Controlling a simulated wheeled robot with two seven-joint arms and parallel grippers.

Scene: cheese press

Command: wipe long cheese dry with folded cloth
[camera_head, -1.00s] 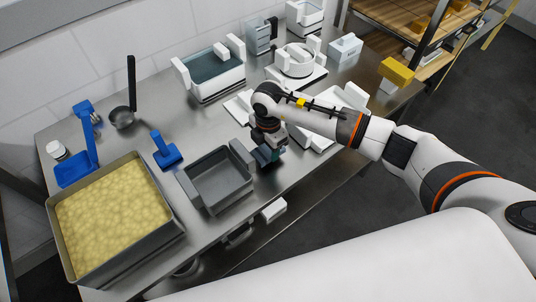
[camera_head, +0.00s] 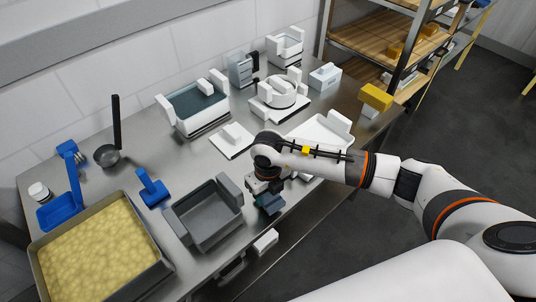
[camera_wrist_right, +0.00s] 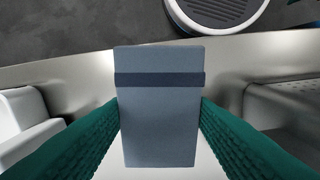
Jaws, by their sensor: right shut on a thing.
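My right gripper (camera_wrist_right: 160,125) is shut on a folded cloth (camera_wrist_right: 160,105), blue-grey with a darker band, held between its teal fingers. In the head view the cloth (camera_head: 270,204) shows below my right wrist, close to the table's front edge, just right of the grey tray. I cannot tell whether it touches the table. A long yellow block (camera_head: 376,96), which looks like the long cheese, lies on a white block at the right end of the table, apart from the gripper. My left gripper is not in view.
A grey tray (camera_head: 205,240) and a vat of yellow curd (camera_head: 168,268) stand at left. A white tray (camera_head: 337,123) lies beyond my forearm. White moulds (camera_head: 277,92) and a teal-filled basin (camera_head: 172,113) stand behind. A shelf rack (camera_head: 372,48) is at back right.

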